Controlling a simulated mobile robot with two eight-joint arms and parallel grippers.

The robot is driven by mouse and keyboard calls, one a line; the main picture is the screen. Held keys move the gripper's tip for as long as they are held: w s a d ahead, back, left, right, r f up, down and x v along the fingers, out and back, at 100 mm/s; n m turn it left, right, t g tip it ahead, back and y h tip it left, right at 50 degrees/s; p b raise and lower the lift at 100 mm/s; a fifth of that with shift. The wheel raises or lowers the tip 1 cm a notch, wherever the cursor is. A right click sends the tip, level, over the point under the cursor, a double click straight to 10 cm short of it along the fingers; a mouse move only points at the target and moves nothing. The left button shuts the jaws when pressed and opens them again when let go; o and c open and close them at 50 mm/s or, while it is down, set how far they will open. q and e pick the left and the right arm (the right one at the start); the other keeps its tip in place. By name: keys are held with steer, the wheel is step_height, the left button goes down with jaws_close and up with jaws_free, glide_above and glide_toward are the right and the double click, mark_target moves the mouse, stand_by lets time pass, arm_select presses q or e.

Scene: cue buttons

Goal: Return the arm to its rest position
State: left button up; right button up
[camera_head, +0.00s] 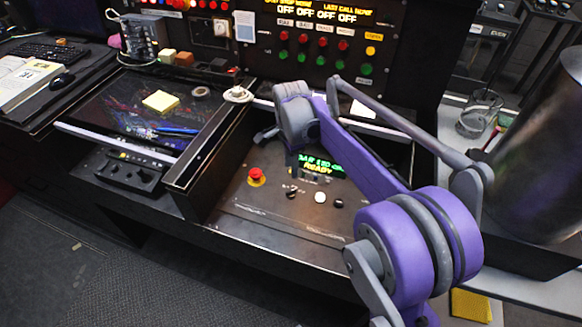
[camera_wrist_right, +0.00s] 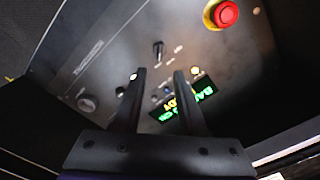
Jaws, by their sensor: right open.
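My right arm, purple and grey, reaches in from the lower right of the head view and bends down over the console panel (camera_head: 262,212). Its gripper (camera_head: 291,165) hangs above the panel, partly hidden by the wrist, next to the green display (camera_head: 322,163). In the right wrist view the gripper (camera_wrist_right: 159,78) has its two dark fingers apart with nothing between them. A red button (camera_head: 255,175) on a yellow base lies left of the gripper; it also shows in the wrist view (camera_wrist_right: 224,14). My left gripper is not in view.
Raised dark side walls (camera_head: 205,150) frame the panel. An upright panel (camera_head: 325,50) with red and green buttons stands behind. A glass (camera_head: 478,115) and a large metal cylinder (camera_head: 545,150) stand at the right.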

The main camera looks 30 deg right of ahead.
stand_by(0.3)
steer(key=s+a+r+n+t+p, duration=0.2)
steer(key=s+a+n+p, duration=0.3)
steer(key=s+n, duration=0.4)
steer(key=s+a+r+n+t+p, duration=0.3)
steer(key=s+a+r+n+p, duration=0.2)
steer(key=s+n, duration=0.5)
steer(key=shift+s+a, duration=0.25)
steer(key=shift+s, duration=1.05)
steer(key=shift+s+d, duration=0.1)
